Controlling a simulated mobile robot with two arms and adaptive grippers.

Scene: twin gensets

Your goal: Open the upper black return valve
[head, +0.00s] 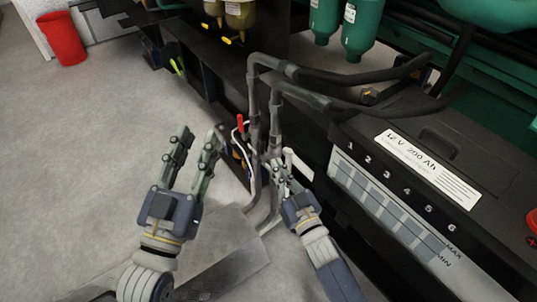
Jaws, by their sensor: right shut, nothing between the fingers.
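Two grey vertical pipes (254,110) run down the middle of the head view and join black hoses (350,77) at their tops. A red lever (240,124) sits left of the pipes, and a pale lever (298,163) shows to their right. I cannot make out a black return valve handle for certain; the valve bodies are small and partly behind my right gripper. My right gripper (276,168) is shut and empty, against or just in front of the lower pipes; contact cannot be told. My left gripper (201,136) is open and empty, left of the pipes, over the floor.
A large black battery (440,135) marked 12 V 200 Ah stands at the right. Green bottle-shaped parts (360,30) and yellowish filter bowls (240,13) hang at the top. A red bin (62,40) stands at the far left. The grey floor (90,150) at left is clear.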

